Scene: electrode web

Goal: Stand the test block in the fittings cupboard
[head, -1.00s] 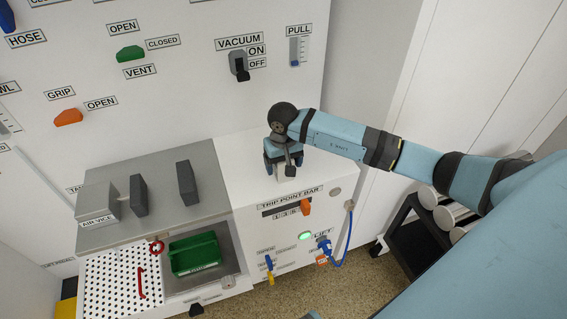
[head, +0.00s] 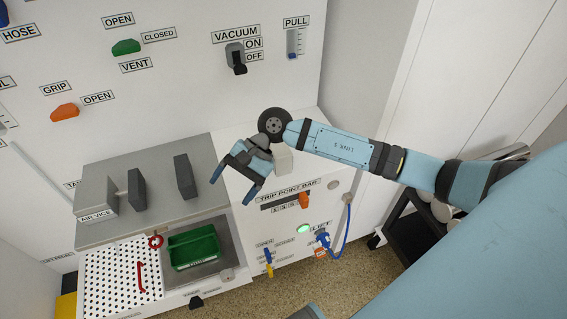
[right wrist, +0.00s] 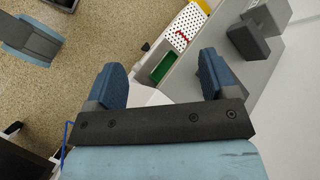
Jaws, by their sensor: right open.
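A small pale grey block (head: 283,160), which looks like the test block, stands on the white cabinet top, partly beside and behind my right wrist. My right gripper (head: 234,184) is open and empty over the cabinet top, left of the block, its fingers pointing down and left toward the front. In the right wrist view the two blue fingers (right wrist: 162,68) are spread with nothing between them. My left gripper is not in view. I cannot make out which part is the fittings cupboard.
The air vice (head: 98,200) with dark jaws stands on the grey bench left of the gripper. A green bin (head: 194,248) and a perforated board (head: 110,275) lie in front. A dark rack (head: 400,235) stands at right. The trip point bar and lift controls are on the front panel.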

